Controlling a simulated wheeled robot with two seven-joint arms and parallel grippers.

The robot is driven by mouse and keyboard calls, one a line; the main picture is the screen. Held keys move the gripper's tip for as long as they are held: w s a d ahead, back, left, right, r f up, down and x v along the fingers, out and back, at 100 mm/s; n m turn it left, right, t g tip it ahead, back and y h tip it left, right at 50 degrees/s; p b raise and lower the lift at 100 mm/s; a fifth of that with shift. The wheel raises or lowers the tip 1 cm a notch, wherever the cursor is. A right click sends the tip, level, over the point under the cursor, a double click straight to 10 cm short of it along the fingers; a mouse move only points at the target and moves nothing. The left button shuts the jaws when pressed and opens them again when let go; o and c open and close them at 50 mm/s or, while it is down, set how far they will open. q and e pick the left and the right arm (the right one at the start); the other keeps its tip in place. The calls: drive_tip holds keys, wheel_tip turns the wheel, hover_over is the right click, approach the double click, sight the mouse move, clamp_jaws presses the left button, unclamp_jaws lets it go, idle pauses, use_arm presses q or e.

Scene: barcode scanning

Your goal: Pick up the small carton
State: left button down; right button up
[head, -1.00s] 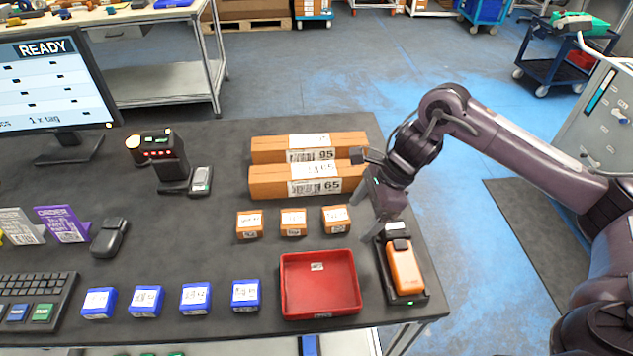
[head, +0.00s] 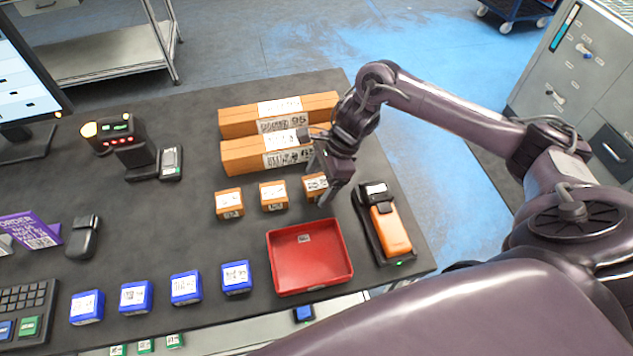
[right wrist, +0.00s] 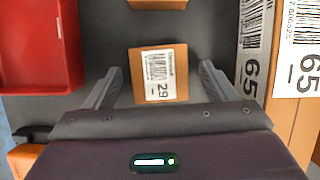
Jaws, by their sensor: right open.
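Three small orange cartons with white labels stand in a row on the dark table: a left one (head: 229,204), a middle one (head: 273,196) and a right one (head: 311,186). My right gripper (head: 328,194) is open over the right carton and partly hides it in the head view. In the right wrist view that carton (right wrist: 160,77), labelled 29, lies between the two spread fingers, with gaps on both sides. Another small carton (right wrist: 158,4) shows at the top edge there. My left gripper is not in view.
Two long orange boxes (head: 245,155) lie behind the cartons. A red tray (head: 341,279) is in front, with an orange handheld device in its dock (head: 362,228) to its right. Several blue boxes (head: 186,287) line the front left. A scanner (head: 133,154) stands at the left.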

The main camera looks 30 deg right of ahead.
drive_tip(key=shift+f, duration=0.1)
drive_tip(key=c, duration=1)
drive_tip(key=shift+c, duration=0.7)
